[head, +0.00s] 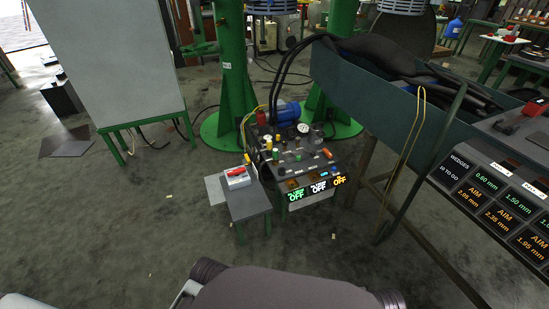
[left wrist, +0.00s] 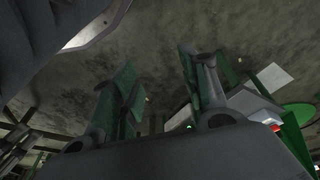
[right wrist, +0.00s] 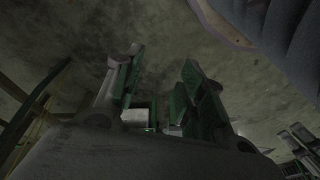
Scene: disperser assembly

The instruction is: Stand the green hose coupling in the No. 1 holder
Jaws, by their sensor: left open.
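A small green piece (head: 276,152) stands among several coloured fittings on the machine's top deck in the head view. It may be the green hose coupling, but it is too small to be sure. I cannot pick out the No. 1 holder at this distance. My left gripper (left wrist: 158,85) shows in the left wrist view, its fingers apart with floor between them. My right gripper (right wrist: 160,85) shows in the right wrist view, also open, with nothing held between its fingers. Neither gripper shows in the head view, and both are away from the machine.
The machine's front (head: 316,190) carries lit "OFF" displays. A small grey table (head: 250,205) beside it holds a white box with a red part (head: 237,177). A long green trough (head: 370,95) with dark hoses stands at right, near a display board (head: 495,200). Floor in front is mostly clear.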

